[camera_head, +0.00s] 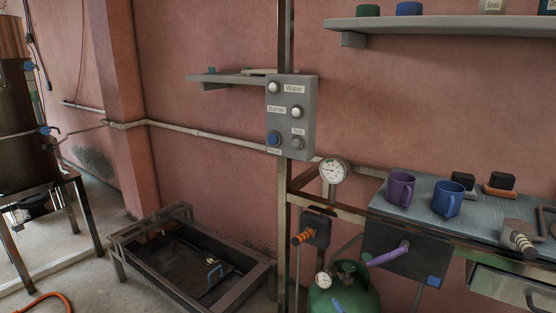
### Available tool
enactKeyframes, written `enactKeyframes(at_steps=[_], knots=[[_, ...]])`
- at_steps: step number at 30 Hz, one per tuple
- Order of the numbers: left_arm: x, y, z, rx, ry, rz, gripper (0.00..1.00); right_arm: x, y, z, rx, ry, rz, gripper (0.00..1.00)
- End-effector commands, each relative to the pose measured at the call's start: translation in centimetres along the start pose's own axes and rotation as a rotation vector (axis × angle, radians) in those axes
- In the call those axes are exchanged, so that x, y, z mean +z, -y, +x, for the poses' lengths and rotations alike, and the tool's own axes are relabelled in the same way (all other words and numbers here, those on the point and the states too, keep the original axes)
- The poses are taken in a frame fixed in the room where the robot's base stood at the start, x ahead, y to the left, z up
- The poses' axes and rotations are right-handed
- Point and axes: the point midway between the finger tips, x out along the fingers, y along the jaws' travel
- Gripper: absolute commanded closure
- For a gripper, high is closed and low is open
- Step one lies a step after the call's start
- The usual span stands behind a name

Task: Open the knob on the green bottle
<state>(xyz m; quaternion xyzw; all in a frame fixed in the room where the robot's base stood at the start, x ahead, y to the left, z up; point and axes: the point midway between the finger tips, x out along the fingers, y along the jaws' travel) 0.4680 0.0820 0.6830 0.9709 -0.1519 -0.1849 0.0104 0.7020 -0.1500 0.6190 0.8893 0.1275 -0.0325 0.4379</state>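The green bottle (360,297) is a gas cylinder at the bottom middle of the head view, below the metal counter. Its lower part is cut off by the picture's edge. A small round gauge (323,280) sits at its top left. A blue part (337,304) shows low in front of the bottle, partly cut off; I cannot tell whether it is the knob. Neither of my grippers is in view.
A metal counter (420,190) at the right holds a purple mug (400,188) and a blue mug (447,199). An orange-striped handle (303,236) and a purple handle (388,254) stick out near the bottle. A metal-framed basin (245,283) stands on the floor left.

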Motion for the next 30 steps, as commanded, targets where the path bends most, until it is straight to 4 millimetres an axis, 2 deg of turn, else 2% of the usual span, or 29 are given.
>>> enactKeyframes(at_steps=[1, 8, 12, 18, 21, 25, 30], knots=[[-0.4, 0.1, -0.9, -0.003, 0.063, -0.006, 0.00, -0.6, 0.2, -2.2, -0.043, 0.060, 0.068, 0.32], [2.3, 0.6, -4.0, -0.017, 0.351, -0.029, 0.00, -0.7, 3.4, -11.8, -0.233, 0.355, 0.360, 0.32], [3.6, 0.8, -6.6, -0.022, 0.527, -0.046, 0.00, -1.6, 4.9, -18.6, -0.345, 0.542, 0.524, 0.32], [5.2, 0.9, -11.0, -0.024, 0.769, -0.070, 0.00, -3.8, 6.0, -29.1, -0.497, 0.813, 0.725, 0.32], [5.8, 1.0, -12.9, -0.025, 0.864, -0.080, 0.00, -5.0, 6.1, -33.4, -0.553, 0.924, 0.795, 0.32], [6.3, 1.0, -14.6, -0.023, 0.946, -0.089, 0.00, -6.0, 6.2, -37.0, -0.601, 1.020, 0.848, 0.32], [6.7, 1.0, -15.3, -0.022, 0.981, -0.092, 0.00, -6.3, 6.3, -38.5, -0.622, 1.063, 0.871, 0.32]])
